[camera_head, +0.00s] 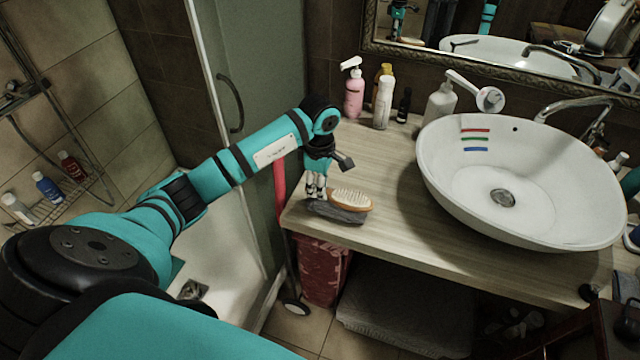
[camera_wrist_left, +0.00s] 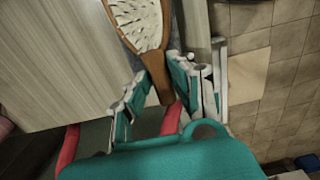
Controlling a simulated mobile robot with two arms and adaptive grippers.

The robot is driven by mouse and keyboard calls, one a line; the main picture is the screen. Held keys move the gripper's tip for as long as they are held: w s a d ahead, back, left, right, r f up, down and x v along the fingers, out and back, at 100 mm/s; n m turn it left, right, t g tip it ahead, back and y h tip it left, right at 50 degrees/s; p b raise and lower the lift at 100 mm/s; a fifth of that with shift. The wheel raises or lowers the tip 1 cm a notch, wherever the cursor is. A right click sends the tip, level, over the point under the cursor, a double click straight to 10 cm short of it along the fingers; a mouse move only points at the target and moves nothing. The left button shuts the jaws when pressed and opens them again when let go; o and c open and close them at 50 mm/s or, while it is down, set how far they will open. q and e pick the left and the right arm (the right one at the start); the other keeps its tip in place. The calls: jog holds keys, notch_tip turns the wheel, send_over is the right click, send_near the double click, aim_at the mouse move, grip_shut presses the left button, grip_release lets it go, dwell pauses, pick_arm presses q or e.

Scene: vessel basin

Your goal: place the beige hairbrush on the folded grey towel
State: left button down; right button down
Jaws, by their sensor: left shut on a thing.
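The hairbrush (camera_head: 352,199) has an orange-brown wooden body and a pale bristle pad, and lies level with bristles up over the counter's front left corner. My left gripper (camera_head: 317,189) is shut on its handle. The wrist view shows the fingers (camera_wrist_left: 158,92) on both sides of the handle and the brush head (camera_wrist_left: 138,20) beyond them.
The wooden counter (camera_head: 385,235) carries a white basin (camera_head: 520,235) on the right. A pink pump bottle (camera_head: 353,92), a white bottle (camera_head: 384,102) and other bottles stand at the back. A red patterned bin (camera_head: 322,270) stands below the left corner. The counter's middle is clear.

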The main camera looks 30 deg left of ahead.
pick_arm(q)
jog(key=shift+f, duration=0.2)
jog(key=c, duration=1.1)
grip_release()
jog(key=shift+r, duration=0.1)
jog(key=shift+c, duration=0.2)
jog(key=shift+r, duration=0.4)
notch_tip(320, 180, up, 12)
jog(key=b, duration=0.3)
jog(key=shift+f, duration=0.25)
